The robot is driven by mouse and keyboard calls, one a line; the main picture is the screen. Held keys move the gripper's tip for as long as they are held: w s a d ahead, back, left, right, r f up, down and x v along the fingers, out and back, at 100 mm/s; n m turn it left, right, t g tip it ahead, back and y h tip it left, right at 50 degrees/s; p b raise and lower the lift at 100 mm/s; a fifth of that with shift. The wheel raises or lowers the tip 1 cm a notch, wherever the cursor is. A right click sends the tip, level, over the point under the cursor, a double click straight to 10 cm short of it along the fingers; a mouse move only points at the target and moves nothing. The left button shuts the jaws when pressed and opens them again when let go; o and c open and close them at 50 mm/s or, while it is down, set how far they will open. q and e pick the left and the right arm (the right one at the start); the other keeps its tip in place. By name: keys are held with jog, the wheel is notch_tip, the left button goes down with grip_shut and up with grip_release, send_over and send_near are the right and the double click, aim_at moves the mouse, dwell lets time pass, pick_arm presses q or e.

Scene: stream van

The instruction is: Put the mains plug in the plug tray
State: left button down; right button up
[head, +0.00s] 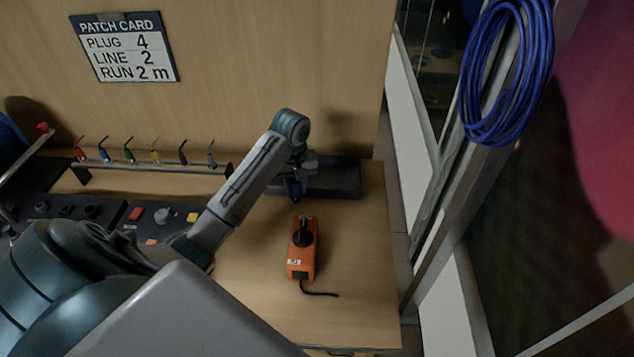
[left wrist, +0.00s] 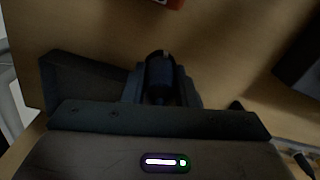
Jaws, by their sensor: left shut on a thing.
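The mains plug (left wrist: 159,72) is a dark, rounded piece between the fingers of my left gripper (left wrist: 160,88) in the left wrist view. The left gripper is shut on it. In the head view the left gripper (head: 297,186) points down at the left end of a dark, low tray (head: 342,180), which I take to be the plug tray. The gripper and arm hide part of that end. The tray's side also shows in the left wrist view (left wrist: 85,86). I cannot tell whether the plug touches the tray. My right gripper is not in view.
An orange box (head: 303,262) with a black knob and a short cable lies in front of the tray. A rack of coloured leads (head: 155,168) and a control panel (head: 150,214) are to the left. A patch card (head: 123,47) hangs behind. The table's right front is clear.

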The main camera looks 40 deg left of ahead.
pick_arm(q)
jog(key=shift+w+f+b, duration=0.45)
jog(key=shift+w+f, duration=0.05)
jog(key=shift+f, duration=0.4)
jog(key=w+p, duration=0.1)
jog(key=w, duration=0.4)
jog(key=w+f+p, duration=0.1)
jog(key=w, duration=0.4)
jog(key=w+p, duration=0.1)
jog(key=w, duration=0.4)
jog(key=shift+w+a+f, duration=0.15)
jog(key=shift+w+a, duration=0.2)
jog(key=shift+w, duration=0.1)
jog(key=shift+f+p, duration=0.35)
jog(key=shift+f, duration=0.05)
notch_tip(320, 180, down, 2)
jog(key=shift+f+p, duration=0.1)
jog(key=shift+p, duration=0.3)
jog(key=shift+f, duration=0.25)
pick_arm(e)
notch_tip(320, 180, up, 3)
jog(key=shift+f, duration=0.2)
pick_arm(q)
jog(key=shift+f, duration=0.2)
jog(key=c, duration=1.1)
grip_release()
jog(key=shift+c, duration=0.2)
